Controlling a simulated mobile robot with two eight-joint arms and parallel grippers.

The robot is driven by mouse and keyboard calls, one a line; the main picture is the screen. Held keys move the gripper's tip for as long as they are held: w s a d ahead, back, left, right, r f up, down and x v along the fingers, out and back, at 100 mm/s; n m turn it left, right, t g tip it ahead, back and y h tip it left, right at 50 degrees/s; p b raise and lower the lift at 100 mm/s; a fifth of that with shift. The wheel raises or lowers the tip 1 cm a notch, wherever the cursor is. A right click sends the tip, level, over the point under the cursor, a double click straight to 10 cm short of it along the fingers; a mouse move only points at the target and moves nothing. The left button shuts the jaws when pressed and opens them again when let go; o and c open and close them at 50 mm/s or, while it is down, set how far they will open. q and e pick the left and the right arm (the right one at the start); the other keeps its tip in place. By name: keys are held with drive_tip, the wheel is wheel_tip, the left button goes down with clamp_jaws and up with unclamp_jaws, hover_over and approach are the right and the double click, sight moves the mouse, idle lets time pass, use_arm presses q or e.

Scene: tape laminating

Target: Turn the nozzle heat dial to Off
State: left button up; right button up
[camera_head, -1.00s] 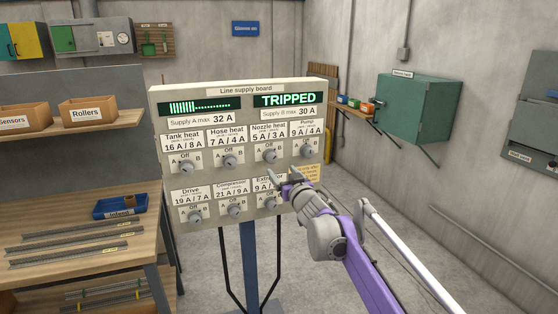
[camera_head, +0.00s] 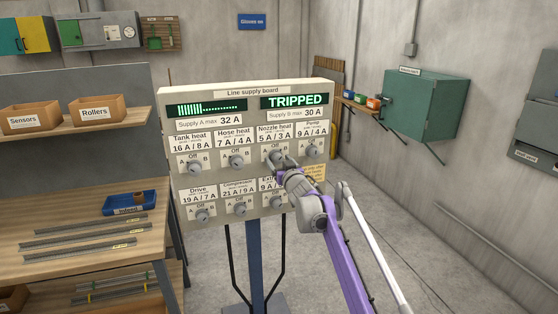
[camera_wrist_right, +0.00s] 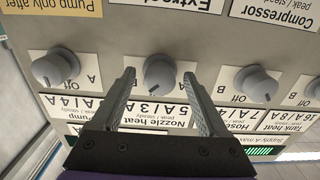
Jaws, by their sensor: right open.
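The line supply board (camera_head: 249,147) stands upright and carries several grey dials under printed labels. The nozzle heat dial is in the top row, third from the left; in the head view my right gripper (camera_head: 281,161) largely covers it. In the right wrist view, which is upside down, the nozzle heat dial (camera_wrist_right: 159,76) sits between the tips of my open right gripper (camera_wrist_right: 159,80), with a gap to each finger. Its label shows below it, partly behind the fingers. I cannot tell its setting surely. My left gripper is out of view.
The hose heat dial (camera_head: 237,161) and pump dial (camera_head: 311,151) flank it closely. The board's right display (camera_head: 294,101) reads TRIPPED. A workbench (camera_head: 60,245) with a blue tray (camera_head: 130,205) stands left; a green cabinet (camera_head: 420,105) hangs on the right wall.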

drive_tip(key=shift+c, duration=0.4)
clamp_jaws()
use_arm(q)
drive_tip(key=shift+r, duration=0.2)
use_arm(e)
drive_tip(key=n+p, duration=0.2)
drive_tip(key=n, duration=0.1)
drive_tip(key=shift+r+n, duration=0.15)
drive_tip(key=shift+n, duration=0.15)
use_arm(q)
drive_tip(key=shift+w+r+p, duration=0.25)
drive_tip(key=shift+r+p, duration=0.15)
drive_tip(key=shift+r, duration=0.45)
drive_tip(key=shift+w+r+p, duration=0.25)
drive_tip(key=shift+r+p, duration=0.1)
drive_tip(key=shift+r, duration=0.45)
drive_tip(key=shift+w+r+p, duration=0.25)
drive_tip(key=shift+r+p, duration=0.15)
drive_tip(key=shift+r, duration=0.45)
use_arm(e)
drive_tip(key=shift+d+n, duration=0.1)
drive_tip(key=shift+n, duration=2.5)
